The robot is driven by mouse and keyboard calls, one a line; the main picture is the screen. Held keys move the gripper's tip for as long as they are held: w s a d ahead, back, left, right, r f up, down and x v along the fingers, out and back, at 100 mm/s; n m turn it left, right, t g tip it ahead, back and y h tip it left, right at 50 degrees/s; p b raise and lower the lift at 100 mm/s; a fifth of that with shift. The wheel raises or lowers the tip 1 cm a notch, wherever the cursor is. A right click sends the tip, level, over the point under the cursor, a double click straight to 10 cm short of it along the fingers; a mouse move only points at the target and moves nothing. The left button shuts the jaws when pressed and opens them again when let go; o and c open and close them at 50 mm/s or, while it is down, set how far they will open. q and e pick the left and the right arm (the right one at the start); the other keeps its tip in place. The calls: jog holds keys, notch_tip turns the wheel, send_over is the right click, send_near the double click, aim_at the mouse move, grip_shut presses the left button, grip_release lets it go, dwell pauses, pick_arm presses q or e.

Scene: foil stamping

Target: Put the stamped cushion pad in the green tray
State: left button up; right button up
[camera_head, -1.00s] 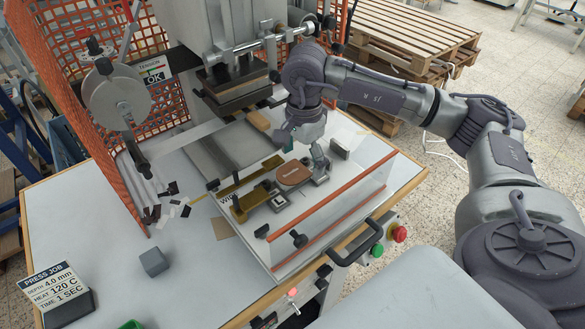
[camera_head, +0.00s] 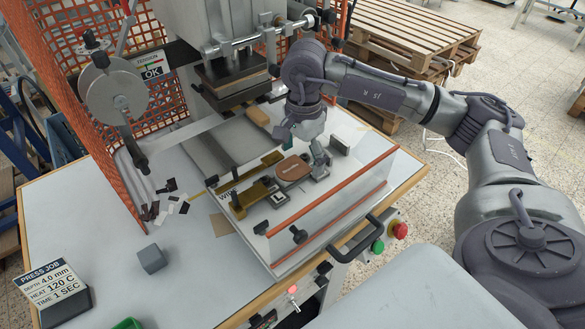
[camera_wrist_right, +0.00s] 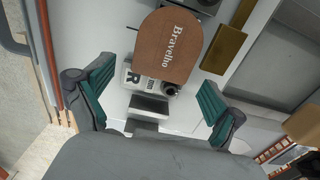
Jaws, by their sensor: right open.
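The stamped cushion pad (camera_head: 293,168) is a brown, rounded flat piece on the fixture of the press bed. In the right wrist view the pad (camera_wrist_right: 170,45) carries the word "Bravelho". My right gripper (camera_head: 303,150) hangs over the bed close to the pad's far and right side. In the right wrist view my right gripper (camera_wrist_right: 155,97) is open, its teal fingers wide apart, with nothing between them in grip; the pad lies ahead of them. Only a corner of the green tray (camera_head: 128,323) shows at the bottom edge. My left gripper is out of view.
The press head (camera_head: 235,80) hangs behind the bed. A clear guard with an orange edge (camera_head: 335,190) stands along the front. A grey block (camera_head: 152,259), foil scraps (camera_head: 165,203) and the job sign (camera_head: 58,290) are on the table, with bare surface between them.

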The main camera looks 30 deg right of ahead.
jog(key=c, duration=0.8)
jog(key=shift+r, duration=0.15)
